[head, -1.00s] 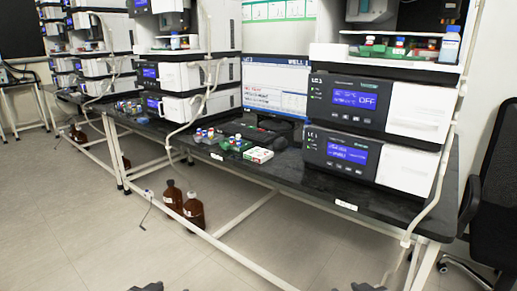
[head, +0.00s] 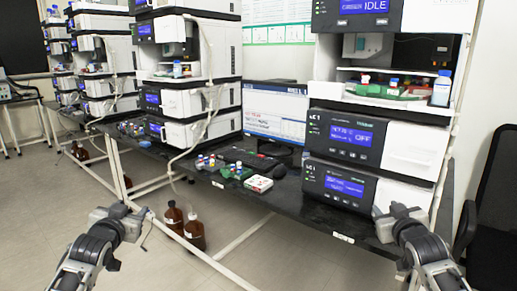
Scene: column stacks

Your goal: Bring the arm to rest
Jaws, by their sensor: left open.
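My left gripper (head: 120,216) is in the lower left of the head view, above the floor and in front of the bench. It is open, and I see nothing in it. My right gripper (head: 398,218) is in the lower right, in front of the lower right instrument and the bench edge. It is seen from behind, and its fingertips are too hidden to tell whether it is open or shut. Both arms come up from the bottom of the picture, bent, with the grippers pointing away from me.
A dark bench (head: 300,212) carries instrument stacks (head: 343,140), a monitor (head: 275,112), a white box (head: 258,184) and small vials. Brown bottles (head: 194,232) stand on the floor beneath. A black chair (head: 495,200) is at the right.

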